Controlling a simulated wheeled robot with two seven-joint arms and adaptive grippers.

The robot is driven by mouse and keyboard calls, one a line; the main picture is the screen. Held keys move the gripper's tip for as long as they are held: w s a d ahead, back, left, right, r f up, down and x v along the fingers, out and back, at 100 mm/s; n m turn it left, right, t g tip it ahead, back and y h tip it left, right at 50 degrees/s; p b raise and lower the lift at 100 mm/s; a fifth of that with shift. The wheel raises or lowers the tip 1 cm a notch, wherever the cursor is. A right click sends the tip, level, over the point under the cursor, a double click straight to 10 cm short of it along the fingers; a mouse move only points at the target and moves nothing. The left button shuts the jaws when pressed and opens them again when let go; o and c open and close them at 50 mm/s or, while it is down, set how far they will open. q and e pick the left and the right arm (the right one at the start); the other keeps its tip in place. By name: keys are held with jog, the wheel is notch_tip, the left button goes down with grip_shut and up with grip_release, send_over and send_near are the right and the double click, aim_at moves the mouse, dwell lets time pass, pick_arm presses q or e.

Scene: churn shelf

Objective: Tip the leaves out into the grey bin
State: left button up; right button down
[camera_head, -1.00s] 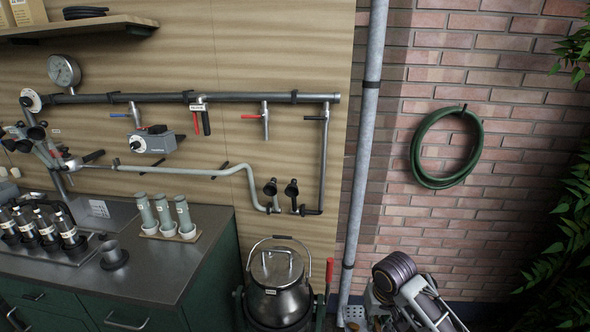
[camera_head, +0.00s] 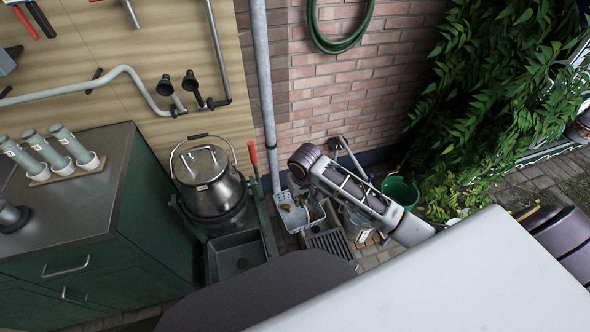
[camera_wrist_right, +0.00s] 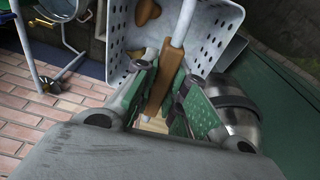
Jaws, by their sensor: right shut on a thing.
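My right gripper (camera_wrist_right: 168,75) is shut on a brown grip (camera_wrist_right: 159,93) on a pale rod in the right wrist view. In the head view, the basket (camera_head: 289,219) is low by the wall, left of my right arm, whose links hide much of the gripper. My left gripper is out of view.
A metal churn (camera_head: 208,185) on a green stand is left of the basket. A floor grate (camera_head: 330,243) lies in front. A green bucket (camera_head: 401,190) and leafy plants (camera_head: 480,110) are on the right. A white surface of mine covers the lower right.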

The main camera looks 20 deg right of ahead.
send_over(301, 216)
jog(key=f, duration=0.6)
jog(key=shift+s+a+f, duration=0.15)
jog(key=shift+s+f, duration=0.05)
jog(key=shift+s, duration=0.2)
